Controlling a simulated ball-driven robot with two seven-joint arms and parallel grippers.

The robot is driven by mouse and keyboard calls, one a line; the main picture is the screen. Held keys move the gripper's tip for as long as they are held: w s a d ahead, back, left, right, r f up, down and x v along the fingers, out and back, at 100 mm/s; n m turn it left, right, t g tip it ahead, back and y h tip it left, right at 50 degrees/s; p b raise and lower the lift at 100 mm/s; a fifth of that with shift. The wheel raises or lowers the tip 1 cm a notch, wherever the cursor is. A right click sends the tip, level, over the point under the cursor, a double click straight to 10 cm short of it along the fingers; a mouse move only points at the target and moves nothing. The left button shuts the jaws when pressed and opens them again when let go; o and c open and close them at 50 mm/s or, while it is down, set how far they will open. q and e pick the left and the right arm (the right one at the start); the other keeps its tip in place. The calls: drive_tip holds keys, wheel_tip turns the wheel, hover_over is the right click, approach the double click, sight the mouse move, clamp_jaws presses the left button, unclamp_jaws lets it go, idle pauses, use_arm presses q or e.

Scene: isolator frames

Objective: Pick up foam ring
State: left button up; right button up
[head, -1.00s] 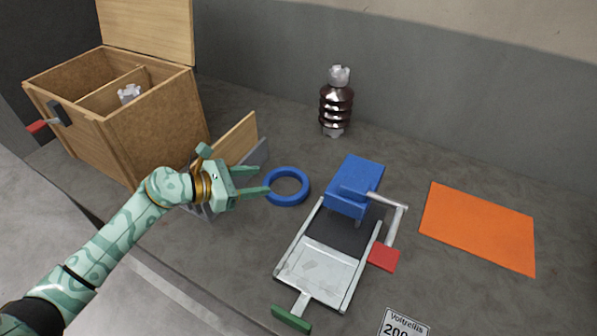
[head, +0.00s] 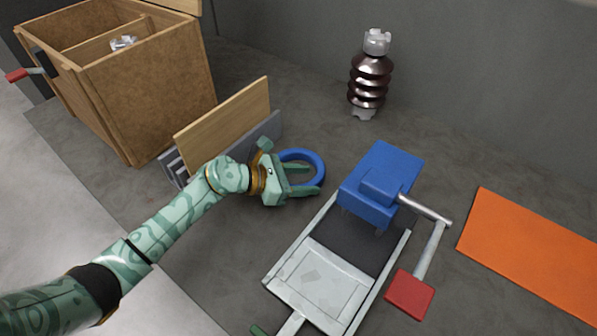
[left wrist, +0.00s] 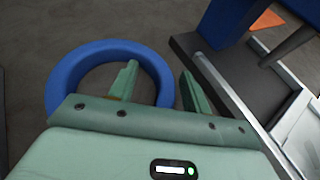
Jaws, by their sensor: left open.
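The blue foam ring (head: 319,161) lies flat on the grey bench, left of the clamp device. My left gripper (head: 311,179) is open at the ring's near side. In the left wrist view, one finger of the gripper (left wrist: 160,78) is over the hole of the ring (left wrist: 72,72) and the other is outside it, with part of the band between them. I cannot tell whether the fingers touch the ring. The gripper body hides the ring's near part. My right gripper is not in view.
A clamp device with a blue block (head: 383,180) and red handle (head: 409,294) stands close right of the ring. Upright boards (head: 225,125) stand left behind my gripper. A wooden box (head: 150,90), a brown insulator (head: 369,80) and an orange mat (head: 535,250) are further off.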

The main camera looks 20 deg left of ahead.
use_arm(q)
drive_tip(key=shift+w+d+f, duration=0.3)
drive_tip(key=shift+w+d, duration=0.05)
drive_tip(key=shift+d, duration=0.15)
drive_tip(key=shift+r, duration=0.1)
clamp_jaws()
